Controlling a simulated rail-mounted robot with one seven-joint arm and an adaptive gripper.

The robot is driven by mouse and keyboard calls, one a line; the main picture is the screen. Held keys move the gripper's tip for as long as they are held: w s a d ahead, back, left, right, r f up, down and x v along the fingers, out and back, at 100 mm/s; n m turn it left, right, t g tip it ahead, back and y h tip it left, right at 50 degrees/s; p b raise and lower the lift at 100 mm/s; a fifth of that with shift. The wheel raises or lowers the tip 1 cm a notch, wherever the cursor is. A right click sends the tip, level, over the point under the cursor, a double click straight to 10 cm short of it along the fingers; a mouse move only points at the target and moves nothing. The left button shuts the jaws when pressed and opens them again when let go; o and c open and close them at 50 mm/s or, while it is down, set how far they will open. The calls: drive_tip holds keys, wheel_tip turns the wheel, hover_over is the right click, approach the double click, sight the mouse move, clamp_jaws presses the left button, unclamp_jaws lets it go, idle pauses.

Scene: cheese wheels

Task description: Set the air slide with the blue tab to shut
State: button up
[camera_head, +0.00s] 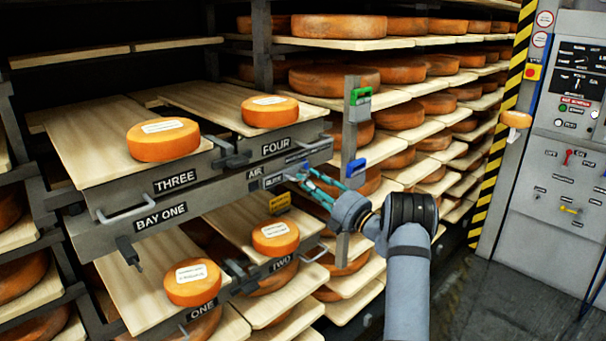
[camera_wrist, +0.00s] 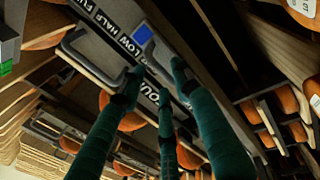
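A small blue tab (camera_wrist: 142,34) sits on the front of the bay in the wrist view, beside a dark strip (camera_wrist: 108,27) reading "HALF" and "LOW". The tab is nearest the word "LOW"; the strip's lower end is hidden behind my fingers. In the head view, the "AIR" label (camera_head: 254,174) is on the bay's front rail, and the tab's area is partly covered by my fingers. My gripper (camera_head: 303,174) has teal fingers, close in front of the rail's right end. In the wrist view, my gripper's fingertips (camera_wrist: 160,72) are apart, with nothing visibly held; contact with the tab cannot be told.
Cheese wheels (camera_head: 163,139) sit on boards above and below the rail. A post (camera_head: 350,130) with a green clip (camera_head: 361,96) and a blue clip (camera_head: 356,168) stands right of the bay. A drawer handle (camera_head: 312,254) projects below. A control panel (camera_head: 560,130) is far right.

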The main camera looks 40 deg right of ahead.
drive_tip(key=shift+x, duration=1.7)
drive_tip(key=shift+c, duration=0.5)
clamp_jaws()
drive_tip(key=shift+s, duration=0.1)
